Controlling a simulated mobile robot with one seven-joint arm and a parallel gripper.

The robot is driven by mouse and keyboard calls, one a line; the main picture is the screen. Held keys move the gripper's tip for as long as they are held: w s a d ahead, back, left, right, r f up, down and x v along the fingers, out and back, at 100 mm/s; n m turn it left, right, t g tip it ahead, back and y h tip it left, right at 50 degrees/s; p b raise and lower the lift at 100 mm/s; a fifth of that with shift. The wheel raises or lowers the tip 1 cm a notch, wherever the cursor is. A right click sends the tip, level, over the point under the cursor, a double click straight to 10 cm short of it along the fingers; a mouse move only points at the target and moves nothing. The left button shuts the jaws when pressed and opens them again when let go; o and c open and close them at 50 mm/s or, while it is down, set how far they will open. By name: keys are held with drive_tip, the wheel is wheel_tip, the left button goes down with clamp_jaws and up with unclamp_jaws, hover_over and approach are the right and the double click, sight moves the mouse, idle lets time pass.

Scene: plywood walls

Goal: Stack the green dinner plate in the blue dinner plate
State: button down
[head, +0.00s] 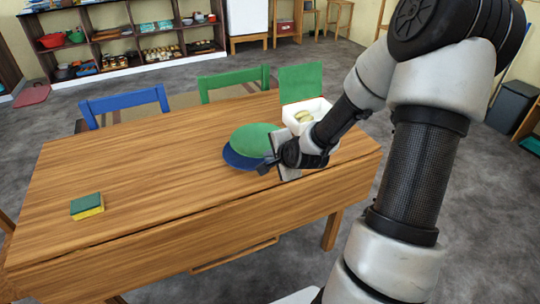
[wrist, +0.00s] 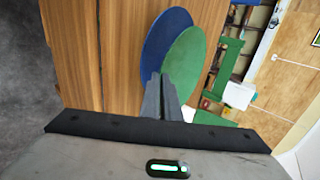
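The green dinner plate (head: 256,138) overlaps the blue dinner plate (head: 237,160) near the table's right end. It is offset toward the back right and covers much of the blue plate. My gripper (head: 266,166) is at the right side of the plates, its fingers close together at the green plate's rim. In the wrist view, the fingers (wrist: 165,92) meet the near edge of the green plate (wrist: 185,65), and the blue plate (wrist: 160,45) shows to its left. The fingers hide part of the rim. I cannot tell whether the plates touch.
A green and yellow sponge (head: 87,206) lies at the left. Blue (head: 124,101) and green (head: 234,80) chairs stand at the far edge. The table's middle is clear.

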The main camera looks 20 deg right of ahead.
drive_tip(key=shift+f, duration=0.35)
drive_tip(key=c, duration=2.5)
unclamp_jaws()
drive_tip(key=o, duration=0.5)
drive_tip(key=shift+r, duration=0.1)
drive_tip(key=shift+r, duration=0.35)
drive_tip(key=shift+p+v, duration=3.4)
drive_tip(key=shift+v, duration=2.75)
drive_tip(key=shift+w+r, duration=0.1)
drive_tip(key=shift+w, duration=0.05)
